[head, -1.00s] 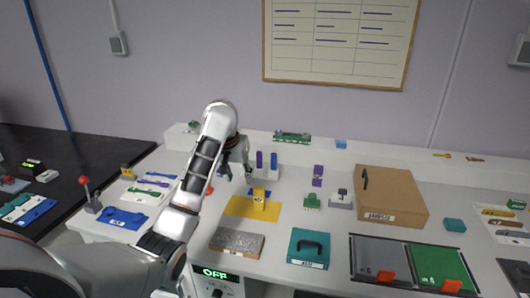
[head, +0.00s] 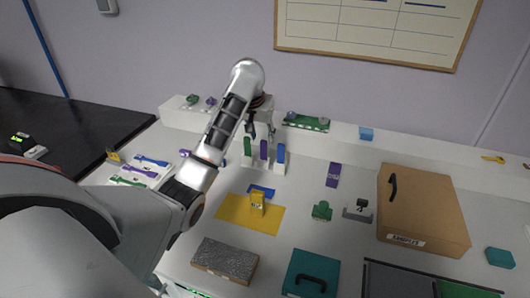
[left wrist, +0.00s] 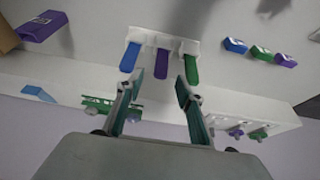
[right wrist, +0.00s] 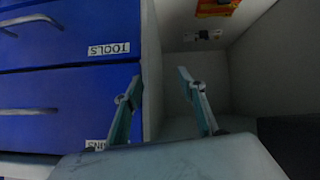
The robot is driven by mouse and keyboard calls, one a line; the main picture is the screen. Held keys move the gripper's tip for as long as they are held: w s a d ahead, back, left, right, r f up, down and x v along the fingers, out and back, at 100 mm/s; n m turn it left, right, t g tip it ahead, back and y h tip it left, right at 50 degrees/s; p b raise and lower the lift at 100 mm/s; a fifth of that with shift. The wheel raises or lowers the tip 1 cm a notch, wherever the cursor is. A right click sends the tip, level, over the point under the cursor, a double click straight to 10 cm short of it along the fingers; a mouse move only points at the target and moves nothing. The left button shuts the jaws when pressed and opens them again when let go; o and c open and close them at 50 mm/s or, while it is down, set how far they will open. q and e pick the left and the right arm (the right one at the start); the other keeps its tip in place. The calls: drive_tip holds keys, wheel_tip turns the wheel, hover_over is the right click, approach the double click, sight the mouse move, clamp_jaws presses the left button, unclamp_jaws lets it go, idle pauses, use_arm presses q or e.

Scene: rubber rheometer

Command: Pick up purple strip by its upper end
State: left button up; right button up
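A purple strip (head: 264,150) stands upright in a white holder, between a green strip (head: 247,147) and a blue strip (head: 281,154). The left wrist view shows the purple strip (left wrist: 162,62) in the middle, with the blue strip (left wrist: 130,56) left and the green strip (left wrist: 191,68) right. My left gripper (head: 261,130) is above the row, near the strips' upper ends. In the left wrist view its open fingers (left wrist: 159,77) lie either side of the purple strip's image; no contact is clear. My right gripper (right wrist: 161,73) is open and empty, outside the head view.
A purple piece (head: 333,174) lies flat to the right. A yellow block (head: 257,203) is on a yellow mat (head: 232,212) in front. A cardboard box (head: 422,205) stands at the right. Blue drawers (right wrist: 70,65) are beside my right gripper.

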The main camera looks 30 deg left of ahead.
sight(263, 142)
use_arm(q)
drive_tip(key=shift+x, duration=2.95)
drive_tip(key=shift+w+a+r, duration=0.1)
drive_tip(key=shift+a+r, duration=0.05)
drive_tip(key=c, duration=1)
